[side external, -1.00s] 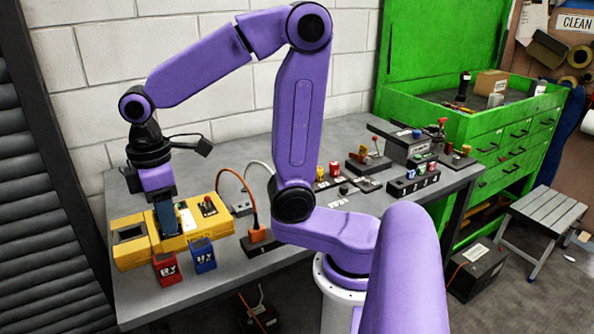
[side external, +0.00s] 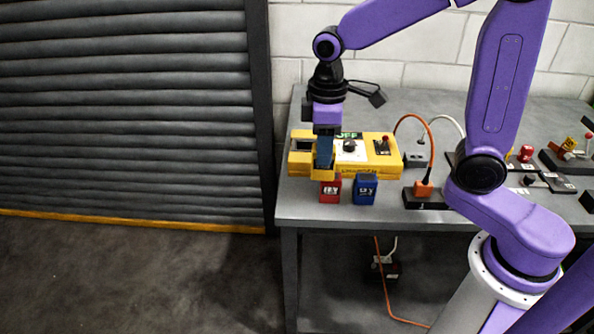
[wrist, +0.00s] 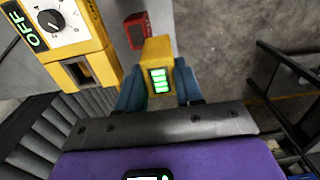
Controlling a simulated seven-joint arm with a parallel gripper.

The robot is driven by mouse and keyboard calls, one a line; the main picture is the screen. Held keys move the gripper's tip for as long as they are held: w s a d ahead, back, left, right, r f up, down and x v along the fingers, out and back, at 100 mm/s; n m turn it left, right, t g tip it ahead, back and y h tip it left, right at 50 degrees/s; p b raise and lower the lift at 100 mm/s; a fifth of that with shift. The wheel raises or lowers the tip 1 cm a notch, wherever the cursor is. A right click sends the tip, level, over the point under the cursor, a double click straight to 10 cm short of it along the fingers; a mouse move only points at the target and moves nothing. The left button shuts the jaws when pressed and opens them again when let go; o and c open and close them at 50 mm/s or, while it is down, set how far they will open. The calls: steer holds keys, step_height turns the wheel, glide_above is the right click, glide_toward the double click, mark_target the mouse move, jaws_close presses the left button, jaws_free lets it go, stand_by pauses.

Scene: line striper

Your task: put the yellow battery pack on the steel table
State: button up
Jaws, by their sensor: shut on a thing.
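My gripper (side external: 323,160) is shut on the yellow battery pack (side external: 322,174), with a blue finger on each side. In the wrist view the battery pack (wrist: 158,66) shows lit green bars between the fingers. It is held in front of the yellow machine unit (side external: 372,158), apart from it in the wrist view. That unit (wrist: 98,62) shows a dial, an OFF label and an open dark slot. The steel table (side external: 420,108) is grey and lies under the unit. The side view does not show clearly whether the pack touches the table.
A red pack (side external: 330,188) and a blue pack (side external: 366,189) stand near the table's front edge, close to the held pack. An orange plug with a cable (side external: 424,187) is to the right. Bare table lies behind the unit. A roller shutter (side external: 130,100) is at left.

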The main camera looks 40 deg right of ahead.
steer(key=shift+w+a+f, duration=0.3)
steer(key=shift+w+f, duration=0.8)
steer(key=shift+f, duration=0.5)
steer(key=shift+w+a+f, duration=0.3)
steer(key=shift+w+f, duration=0.75)
steer(key=shift+f, duration=0.6)
steer(key=shift+w+a+f, duration=0.3)
steer(key=shift+w+f, duration=0.8)
steer(key=shift+f, duration=0.5)
steer(key=shift+f, duration=0.1)
steer(key=o, duration=1)
step_height(320, 180, up, 12)
steer(key=s+d+f+n, duration=0.1)
steer(key=s+d, duration=0.1)
steer(key=s, duration=0.7)
steer(key=s+d+f+n, duration=0.1)
steer(key=s+d, duration=0.2)
steer(key=s, duration=0.7)
steer(key=s+d+f+n, duration=0.1)
steer(key=s+d, duration=0.1)
steer(key=s, duration=0.7)
steer(key=shift+s+d+n, duration=0.15)
steer(key=shift+d+n, duration=0.05)
steer(key=shift+n, duration=0.1)
